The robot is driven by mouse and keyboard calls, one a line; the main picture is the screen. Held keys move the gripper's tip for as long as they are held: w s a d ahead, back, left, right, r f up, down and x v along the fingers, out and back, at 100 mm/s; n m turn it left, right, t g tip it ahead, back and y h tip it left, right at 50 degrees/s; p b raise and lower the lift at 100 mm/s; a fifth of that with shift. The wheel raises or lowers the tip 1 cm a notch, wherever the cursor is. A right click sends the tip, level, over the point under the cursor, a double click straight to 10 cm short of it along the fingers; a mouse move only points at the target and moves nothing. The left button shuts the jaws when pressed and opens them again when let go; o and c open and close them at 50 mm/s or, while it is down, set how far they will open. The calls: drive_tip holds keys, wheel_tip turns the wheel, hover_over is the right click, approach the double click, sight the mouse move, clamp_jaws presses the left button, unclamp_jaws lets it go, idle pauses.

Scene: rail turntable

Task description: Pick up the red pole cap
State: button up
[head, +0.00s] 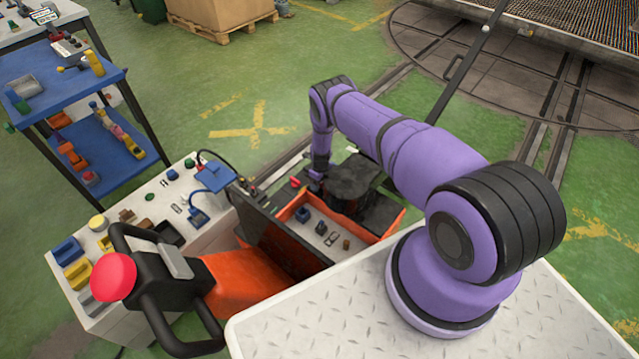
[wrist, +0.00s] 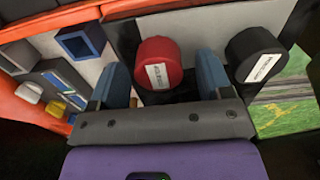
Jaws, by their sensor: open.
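The red pole cap (wrist: 158,62) is a short red cylinder with a white label in the middle of the wrist view. My gripper (wrist: 161,75) is open, with one blue finger left of the cap and the other right of it. In the head view a small red spot, which looks like the cap (head: 295,182), shows just left of my gripper (head: 316,187).
A black cap (wrist: 255,54) with a white label stands right of the red one. An orange-rimmed bin (head: 283,218) holds small parts, including a blue square piece (wrist: 80,45). A white workbench (head: 128,232) with tools stands at the left.

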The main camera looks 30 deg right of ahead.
drive_tip(key=c, duration=1)
drive_tip(key=shift+o, duration=0.2)
drive_tip(key=shift+r, duration=0.1)
drive_tip(key=shift+r, duration=4.95)
